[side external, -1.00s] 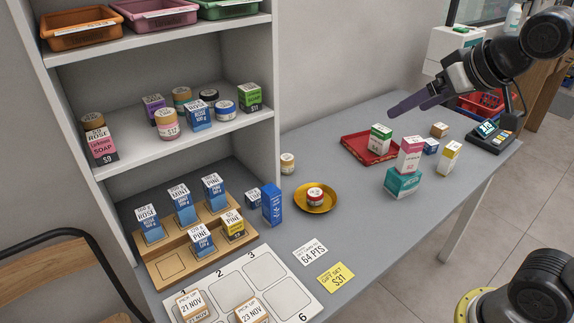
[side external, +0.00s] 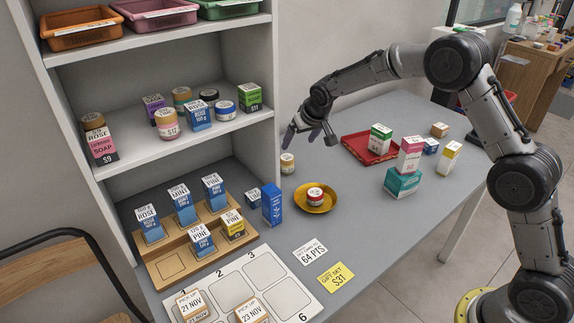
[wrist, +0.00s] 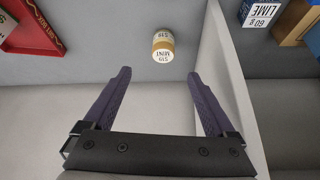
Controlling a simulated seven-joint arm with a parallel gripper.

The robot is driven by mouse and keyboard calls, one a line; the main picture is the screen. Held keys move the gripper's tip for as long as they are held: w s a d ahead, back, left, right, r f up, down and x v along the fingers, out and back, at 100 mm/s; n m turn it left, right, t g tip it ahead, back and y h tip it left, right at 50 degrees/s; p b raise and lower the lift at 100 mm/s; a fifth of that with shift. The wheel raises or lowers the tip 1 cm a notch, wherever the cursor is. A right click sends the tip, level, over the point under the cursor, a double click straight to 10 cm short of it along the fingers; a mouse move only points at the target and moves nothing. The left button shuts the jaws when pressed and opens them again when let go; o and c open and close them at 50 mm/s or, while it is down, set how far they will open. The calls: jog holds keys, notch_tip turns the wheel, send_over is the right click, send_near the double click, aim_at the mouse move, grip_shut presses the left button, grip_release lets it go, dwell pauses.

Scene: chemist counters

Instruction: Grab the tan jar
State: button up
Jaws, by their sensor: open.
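A small jar (side external: 287,163) with a white label and tan colouring stands on the grey counter, close to the white shelf unit's right side. In the wrist view the jar (wrist: 163,45) shows a pale printed lid and a tan band, beyond my fingertips and roughly centred between them. My gripper (side external: 308,136) is above the counter, up and to the right of the jar in the side view. Its purple fingers (wrist: 159,75) are spread apart with nothing between them. Other tan-toned jars (side external: 167,131) stand on the middle shelf.
The shelf side panel (wrist: 222,75) rises close to the jar. A yellow dish (side external: 328,205) holding a red-and-white jar and a blue box (side external: 271,205) stand nearby. The front counter has price cards (side external: 337,279).

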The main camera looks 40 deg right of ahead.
aim_at(289, 159)
jog(key=x, duration=0.8)
jog(key=shift+f, duration=0.4)
jog(key=shift+a+x, duration=0.15)
jog(key=shift+x, duration=1.2)
jog(key=shift+a+x, duration=0.15)
jog(key=shift+x, duration=1.25)
jog(key=shift+w, duration=0.15)
grip_shut()
jog(key=shift+r, duration=0.1)
